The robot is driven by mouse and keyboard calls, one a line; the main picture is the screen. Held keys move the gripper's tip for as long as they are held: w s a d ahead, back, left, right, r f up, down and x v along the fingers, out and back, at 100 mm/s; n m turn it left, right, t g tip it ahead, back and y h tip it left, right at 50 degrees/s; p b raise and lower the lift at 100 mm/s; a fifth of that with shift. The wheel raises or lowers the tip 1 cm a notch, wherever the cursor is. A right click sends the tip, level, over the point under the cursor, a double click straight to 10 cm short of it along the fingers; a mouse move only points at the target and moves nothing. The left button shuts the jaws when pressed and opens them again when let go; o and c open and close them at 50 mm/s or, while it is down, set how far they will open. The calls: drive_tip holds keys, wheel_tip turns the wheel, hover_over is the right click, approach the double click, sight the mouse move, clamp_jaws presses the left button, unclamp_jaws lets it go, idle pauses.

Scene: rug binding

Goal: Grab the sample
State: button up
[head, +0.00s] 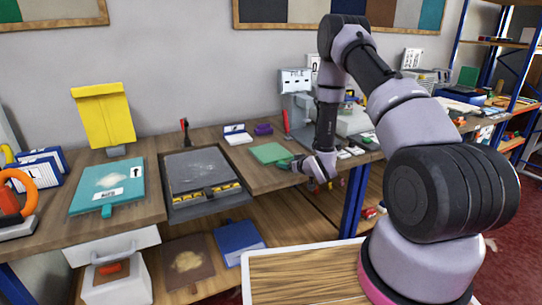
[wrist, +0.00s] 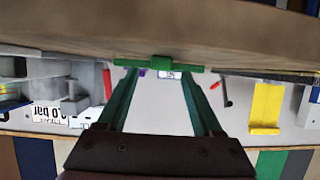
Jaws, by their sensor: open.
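A flat green sample (head: 270,153) lies on the wooden workbench, near its front edge, in the head view. In the wrist view, which is upside down, a thin green strip, seemingly the sample edge-on (wrist: 158,62), lies along the bench edge. My gripper (head: 288,164) is close beside the sample's right front side. In the wrist view its two green fingers (wrist: 158,76) are spread apart and point at the strip, with nothing held between them. Whether the fingertips touch it I cannot tell.
A dark tray (head: 200,172) is set in the bench to the left, with a teal board (head: 106,188) beyond it. A yellow stand (head: 104,115) is upright near the wall. A grey machine (head: 297,105) stands behind my gripper. A purple item (head: 263,129) lies behind the sample.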

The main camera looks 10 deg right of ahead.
sight(273, 156)
drive_tip(key=shift+x, duration=1.5)
clamp_jaws()
drive_tip(key=shift+r, duration=0.15)
